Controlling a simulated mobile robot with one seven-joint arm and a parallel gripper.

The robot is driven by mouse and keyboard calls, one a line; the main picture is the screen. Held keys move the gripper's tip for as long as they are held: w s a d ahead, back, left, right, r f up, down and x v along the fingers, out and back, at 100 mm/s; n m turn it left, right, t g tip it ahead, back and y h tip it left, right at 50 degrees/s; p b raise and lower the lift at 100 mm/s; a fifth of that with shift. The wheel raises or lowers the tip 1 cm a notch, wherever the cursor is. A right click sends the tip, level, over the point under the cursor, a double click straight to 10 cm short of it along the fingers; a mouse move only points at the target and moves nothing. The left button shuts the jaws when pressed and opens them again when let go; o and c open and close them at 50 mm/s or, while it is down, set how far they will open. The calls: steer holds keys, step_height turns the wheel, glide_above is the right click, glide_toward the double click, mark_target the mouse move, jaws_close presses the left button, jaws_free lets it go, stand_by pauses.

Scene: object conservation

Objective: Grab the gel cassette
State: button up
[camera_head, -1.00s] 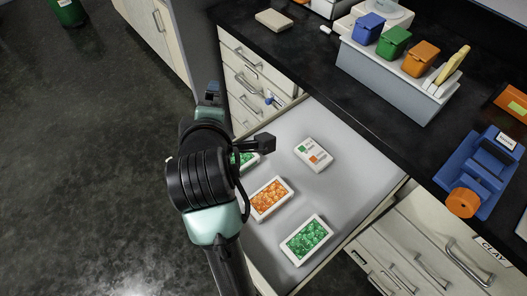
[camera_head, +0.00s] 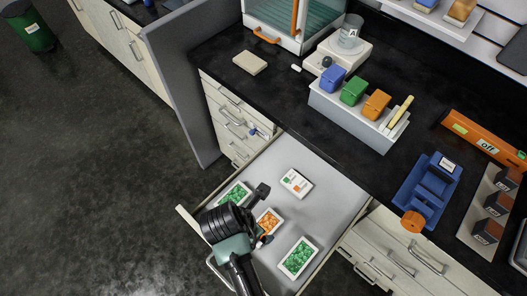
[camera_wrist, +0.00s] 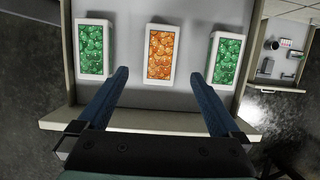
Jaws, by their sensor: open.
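An open drawer (camera_head: 335,205) holds three white trays of beads and a white box. No label reads as gel cassette, so I cannot tell which thing it is. The orange-bead tray (camera_head: 268,222) lies between a green-bead tray (camera_head: 232,194) and another green-bead tray (camera_head: 298,258). The white box (camera_head: 296,182) has green and orange marks on top. My gripper (camera_wrist: 158,76) is open and empty. In the wrist view its fingers point toward the orange-bead tray (camera_wrist: 160,53), one to each side of its near end. The arm partly hides that tray in the head view.
The black counter (camera_head: 345,163) above the drawer carries a grey rack (camera_head: 345,116) with coloured boxes, a blue device (camera_head: 428,190) with an orange knob, and a beige block (camera_head: 249,62). The drawer front (camera_wrist: 165,121) forms an edge below the fingers.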

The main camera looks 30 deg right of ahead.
mark_target(264, 227)
steer(key=shift+x, duration=4.4)
steer(key=c, duration=1.4)
